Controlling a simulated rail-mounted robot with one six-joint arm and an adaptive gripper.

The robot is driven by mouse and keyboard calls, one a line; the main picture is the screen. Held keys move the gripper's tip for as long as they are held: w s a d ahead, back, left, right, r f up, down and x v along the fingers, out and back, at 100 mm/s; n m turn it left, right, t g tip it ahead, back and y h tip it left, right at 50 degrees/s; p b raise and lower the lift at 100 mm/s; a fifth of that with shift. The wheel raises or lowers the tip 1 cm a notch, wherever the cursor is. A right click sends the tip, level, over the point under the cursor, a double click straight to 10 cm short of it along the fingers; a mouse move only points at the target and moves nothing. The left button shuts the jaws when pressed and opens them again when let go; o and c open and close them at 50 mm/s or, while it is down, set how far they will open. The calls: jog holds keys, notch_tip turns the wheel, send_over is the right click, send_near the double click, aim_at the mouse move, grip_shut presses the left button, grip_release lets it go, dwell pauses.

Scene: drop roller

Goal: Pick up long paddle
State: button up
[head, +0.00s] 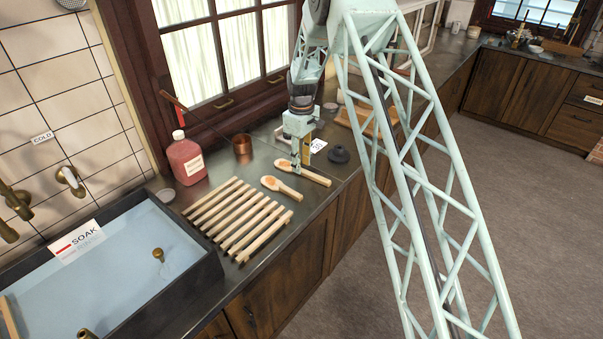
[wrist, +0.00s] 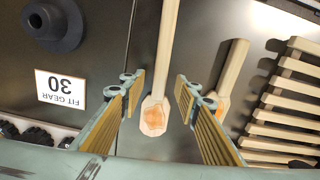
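The long paddle (head: 316,178) is a pale wooden spoon-like tool lying on the dark counter, with a brown-orange patch on its head. In the wrist view the long paddle (wrist: 167,45) runs up the middle between my fingers, its head nearest the camera. My gripper (head: 297,168) is open over the paddle near its head. In the wrist view my gripper (wrist: 158,82) has one finger on each side, with a visible gap to the wood on both sides. A shorter paddle (head: 281,188) lies beside it; it also shows in the wrist view (wrist: 233,68), partly hidden by my finger.
A slatted wooden rack (head: 237,218) lies left of the paddles, beside a water-filled sink (head: 130,270). A red bottle (head: 186,160) and copper cup (head: 242,145) stand behind. A dark knobbed object (head: 339,154) and a "FIT GEAR 30" card (wrist: 61,88) are close by.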

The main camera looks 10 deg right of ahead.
jog(key=shift+f, duration=1)
jog(key=shift+f, duration=0.3)
dwell(0.4)
jog(key=c, duration=1)
